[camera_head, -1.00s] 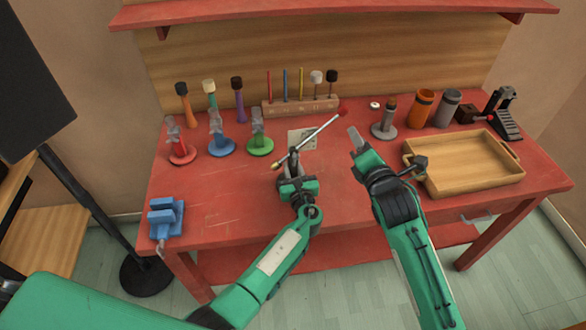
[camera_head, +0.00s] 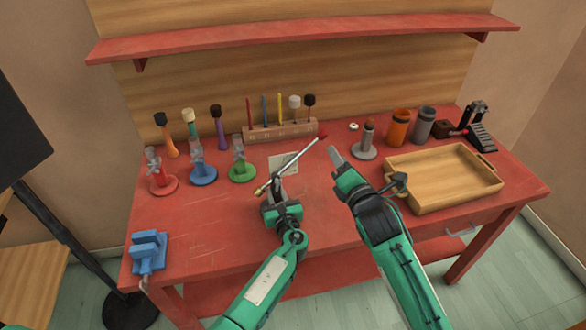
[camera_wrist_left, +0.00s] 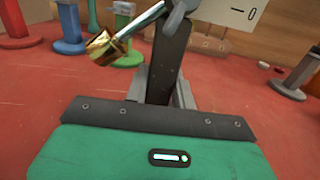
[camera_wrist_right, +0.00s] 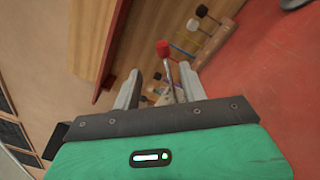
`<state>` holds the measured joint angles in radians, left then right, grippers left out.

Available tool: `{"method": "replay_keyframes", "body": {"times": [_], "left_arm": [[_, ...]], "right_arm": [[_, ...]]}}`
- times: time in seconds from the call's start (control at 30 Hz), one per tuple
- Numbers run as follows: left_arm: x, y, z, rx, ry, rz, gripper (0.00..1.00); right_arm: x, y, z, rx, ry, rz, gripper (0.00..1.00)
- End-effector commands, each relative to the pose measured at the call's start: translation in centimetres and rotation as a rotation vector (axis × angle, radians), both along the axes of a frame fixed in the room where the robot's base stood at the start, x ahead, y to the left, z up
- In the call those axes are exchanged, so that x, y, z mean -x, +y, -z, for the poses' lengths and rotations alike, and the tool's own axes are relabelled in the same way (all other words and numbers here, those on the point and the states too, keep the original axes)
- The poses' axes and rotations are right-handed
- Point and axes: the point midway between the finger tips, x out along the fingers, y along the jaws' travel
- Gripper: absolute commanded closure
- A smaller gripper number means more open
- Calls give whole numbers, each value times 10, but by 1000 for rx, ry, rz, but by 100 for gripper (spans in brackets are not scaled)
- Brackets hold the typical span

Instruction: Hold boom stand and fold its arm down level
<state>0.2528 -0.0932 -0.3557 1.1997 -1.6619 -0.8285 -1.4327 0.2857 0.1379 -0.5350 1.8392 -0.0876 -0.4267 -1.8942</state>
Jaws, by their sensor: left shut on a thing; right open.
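The boom stand has a dark upright post (camera_wrist_left: 172,55) and a silver arm (camera_head: 297,161) across its top. The arm slants up to the right, from a brass counterweight (camera_head: 259,191) at its low end to a red tip (camera_head: 324,137). The brass weight also shows large in the left wrist view (camera_wrist_left: 105,47). My left gripper (camera_head: 277,197) is shut on the post, below the arm. In the right wrist view the red tip (camera_wrist_right: 162,48) shows beyond the open fingers (camera_wrist_right: 152,92). The stand's base is hidden.
A wooden tray (camera_head: 440,192) lies to the right. A grey stand (camera_head: 366,142) is close behind my right gripper. Red, blue and green stands (camera_head: 242,172) are at left, with a wooden rack (camera_head: 280,132) behind. A blue vise (camera_head: 150,250) is at the front left edge.

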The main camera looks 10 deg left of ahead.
Motion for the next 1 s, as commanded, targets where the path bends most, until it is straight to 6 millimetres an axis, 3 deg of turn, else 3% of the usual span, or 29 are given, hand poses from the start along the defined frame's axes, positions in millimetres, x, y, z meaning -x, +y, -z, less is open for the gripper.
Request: {"method": "replay_keyframes", "body": {"times": [0.27,0.5,0.77,1.0], "left_arm": [[0,0,0,0,0,0,100],[0,0,0,0,0,0,100],[0,0,0,0,0,0,100],[0,0,0,0,0,0,100]], "right_arm": [[-40,4,-24,-17,-226,-97,57],[-64,6,-35,6,-395,-303,57],[-79,-8,-27,91,-445,-599,57],[-85,-41,-7,191,-364,-841,57]]}}
